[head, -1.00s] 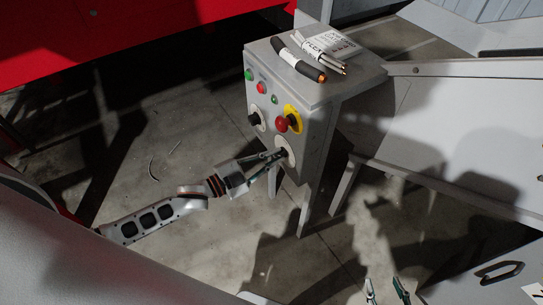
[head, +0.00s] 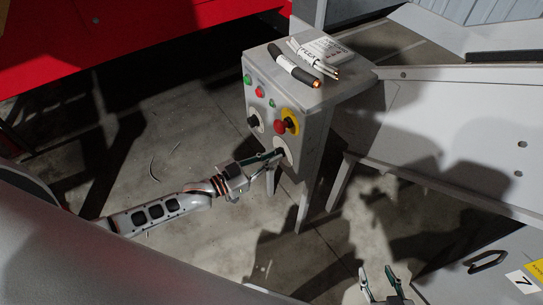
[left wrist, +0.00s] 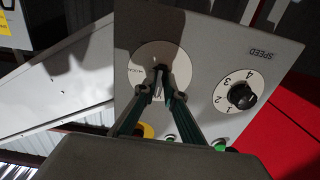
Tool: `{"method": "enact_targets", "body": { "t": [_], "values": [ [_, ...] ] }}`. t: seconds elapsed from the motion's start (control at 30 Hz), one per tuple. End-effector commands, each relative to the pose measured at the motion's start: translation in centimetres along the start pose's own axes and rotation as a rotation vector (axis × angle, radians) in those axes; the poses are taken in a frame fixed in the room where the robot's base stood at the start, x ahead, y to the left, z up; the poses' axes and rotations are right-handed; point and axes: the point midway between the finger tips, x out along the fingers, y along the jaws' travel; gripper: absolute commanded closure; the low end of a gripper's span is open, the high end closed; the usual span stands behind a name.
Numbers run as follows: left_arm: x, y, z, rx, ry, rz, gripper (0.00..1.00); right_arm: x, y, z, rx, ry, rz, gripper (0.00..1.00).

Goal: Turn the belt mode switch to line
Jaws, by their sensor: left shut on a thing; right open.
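The grey control box (head: 310,128) stands on legs in the middle of the head view. The belt mode switch has a round pale plate (head: 284,147) low on its front face. In the left wrist view its plate (left wrist: 147,60) carries small print that I cannot read surely. My left gripper (head: 278,158) is at this plate. In the left wrist view the left gripper (left wrist: 159,76) is shut on the small dark switch knob, mostly hidden between the fingertips. My right gripper (head: 384,275) is open and empty at the bottom of the head view, away from the box.
A black speed knob (left wrist: 243,95) sits beside the switch. The red stop button (head: 281,126) on its yellow base is just above the plate. Green and red lamps are higher up. A grey chute (head: 440,130) stands right.

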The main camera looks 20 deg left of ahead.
Motion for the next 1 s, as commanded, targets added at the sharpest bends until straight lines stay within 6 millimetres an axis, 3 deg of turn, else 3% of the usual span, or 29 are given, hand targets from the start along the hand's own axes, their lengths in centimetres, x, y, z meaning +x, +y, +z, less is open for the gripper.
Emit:
{"method": "enact_targets", "body": {
  "t": [0.6,0.63,0.7,1.0],
  "values": [
    [-0.07,0.07,0.15,-0.041,-0.002,0.001,1.00,0.04,0.29,-0.64,0.001,0.010,0.004,0.58],
    [-0.06,0.07,0.15,-0.041,-0.003,0.001,0.85,0.04,0.29,-0.64,0.001,0.010,0.004,0.58],
    [-0.06,0.06,0.14,-0.041,-0.002,0.001,0.73,0.04,0.30,-0.66,0.000,0.010,0.004,0.58],
    [-0.05,0.02,0.05,-0.040,-0.001,0.000,0.73,0.09,0.47,-0.94,-0.001,0.015,0.007,0.58]
  ]
}}
